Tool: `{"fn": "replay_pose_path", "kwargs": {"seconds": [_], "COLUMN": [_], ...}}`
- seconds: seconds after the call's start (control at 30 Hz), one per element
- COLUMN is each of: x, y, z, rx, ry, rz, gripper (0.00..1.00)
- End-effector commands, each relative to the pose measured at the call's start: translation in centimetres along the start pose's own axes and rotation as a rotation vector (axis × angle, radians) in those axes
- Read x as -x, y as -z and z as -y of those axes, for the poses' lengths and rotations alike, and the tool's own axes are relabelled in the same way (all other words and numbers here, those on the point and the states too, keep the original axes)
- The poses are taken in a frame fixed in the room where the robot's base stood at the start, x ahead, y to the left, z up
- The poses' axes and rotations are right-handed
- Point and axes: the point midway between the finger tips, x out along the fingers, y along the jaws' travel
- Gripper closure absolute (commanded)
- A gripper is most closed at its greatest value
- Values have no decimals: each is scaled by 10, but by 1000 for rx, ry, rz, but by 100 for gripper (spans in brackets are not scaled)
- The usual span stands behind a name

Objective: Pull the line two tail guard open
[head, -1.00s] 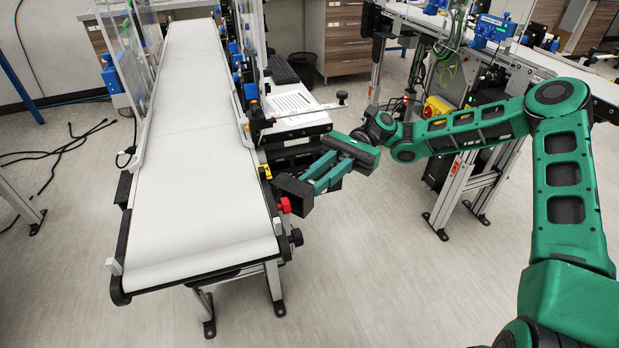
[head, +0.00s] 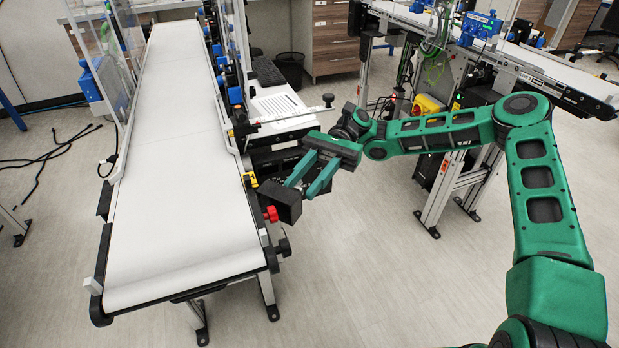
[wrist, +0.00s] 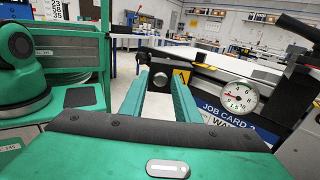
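My gripper (head: 302,186) is at the right side of the near end of the left belt conveyor (head: 180,215). A red knob (head: 270,214) is next to the box. I cannot tell for certain which part is the line two tail guard, nor whether it is open.
A second conveyor (head: 540,68) stands at the back right on metal legs, with a yellow box (head: 427,106) below it. A dial gauge (wrist: 238,97) and a job card sign (wrist: 228,119) show in the wrist view. The floor (head: 400,280) at the near middle is clear.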

Motion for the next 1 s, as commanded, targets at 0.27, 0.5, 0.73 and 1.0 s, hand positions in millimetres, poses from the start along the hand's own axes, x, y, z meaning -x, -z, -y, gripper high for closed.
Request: {"fn": "replay_pose_path", "kwargs": {"seconds": [0.27, 0.5, 0.73, 1.0], "x": [-2, 7, 36, 71], "y": [-1, -1, -1, 0], "z": [2, 2, 3, 4], "rx": [0, 2, 3, 2], "ry": [-2, -2, 0, 0], "rz": [2, 4, 6, 5], "gripper": [64, 64, 64, 64]}}
